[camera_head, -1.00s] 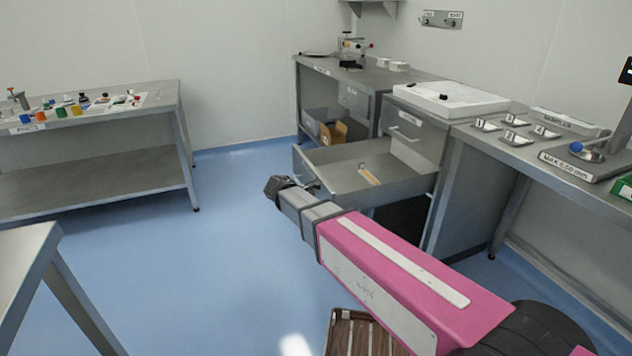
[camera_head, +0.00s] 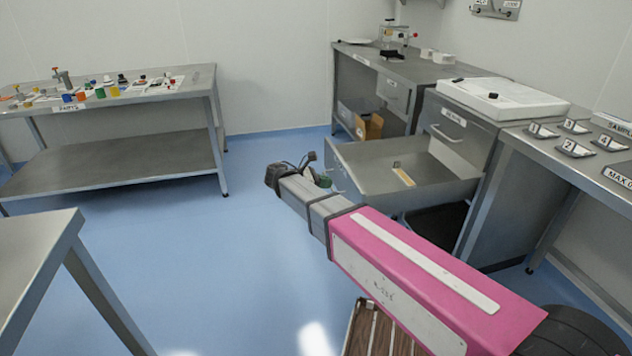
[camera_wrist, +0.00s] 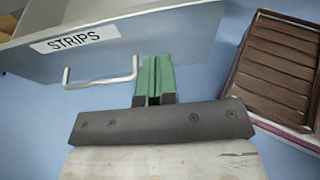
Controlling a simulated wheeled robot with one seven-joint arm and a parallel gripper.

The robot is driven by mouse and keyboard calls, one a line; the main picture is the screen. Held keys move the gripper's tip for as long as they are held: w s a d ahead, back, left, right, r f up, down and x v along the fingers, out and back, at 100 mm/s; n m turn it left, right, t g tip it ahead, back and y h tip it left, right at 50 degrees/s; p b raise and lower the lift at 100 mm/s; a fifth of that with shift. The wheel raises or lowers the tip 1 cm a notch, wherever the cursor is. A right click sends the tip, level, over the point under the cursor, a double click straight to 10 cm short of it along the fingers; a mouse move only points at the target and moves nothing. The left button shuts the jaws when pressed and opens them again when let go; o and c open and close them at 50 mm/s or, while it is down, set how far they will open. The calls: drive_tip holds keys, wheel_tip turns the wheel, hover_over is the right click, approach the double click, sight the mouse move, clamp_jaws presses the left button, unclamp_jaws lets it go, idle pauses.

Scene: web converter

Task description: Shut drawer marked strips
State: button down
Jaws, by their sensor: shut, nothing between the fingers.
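The drawer marked STRIPS (camera_wrist: 150,50) is pulled open; in the wrist view its grey front carries the STRIPS label (camera_wrist: 75,37) and a pale bar handle (camera_wrist: 100,82). In the head view the open drawer (camera_head: 440,190) sticks out to the left from its cabinet, with a small tan strip-like item (camera_head: 404,177) inside. My gripper (camera_wrist: 154,68) has green fingers, shut and empty, in front of the drawer's face, just right of the handle. Whether the fingertips touch the face cannot be told. In the head view my gripper (camera_head: 318,175) is partly hidden at the drawer's near left end.
A drawer with a handle (camera_head: 450,138) above the open one is shut. A brown slatted thing (camera_head: 380,330) lies low near my arm; it also shows in the wrist view (camera_wrist: 280,65). A parts table (camera_head: 110,165) stands at the left. Blue floor (camera_head: 220,260) is clear between.

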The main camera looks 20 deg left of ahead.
sight(353, 182)
drive_tip(key=x, duration=0.5)
drive_tip(key=shift+w+d+r, duration=0.2)
drive_tip(key=shift+d, duration=0.2)
drive_tip(key=shift+w+d, duration=0.45)
drive_tip(key=shift+d, duration=0.2)
drive_tip(key=w+d, duration=0.7)
drive_tip(key=d, duration=0.5)
drive_tip(key=w+d, duration=0.8)
drive_tip(key=d, duration=0.5)
drive_tip(key=w+d, duration=0.8)
drive_tip(key=d, duration=0.5)
drive_tip(key=shift+w+a, duration=0.1)
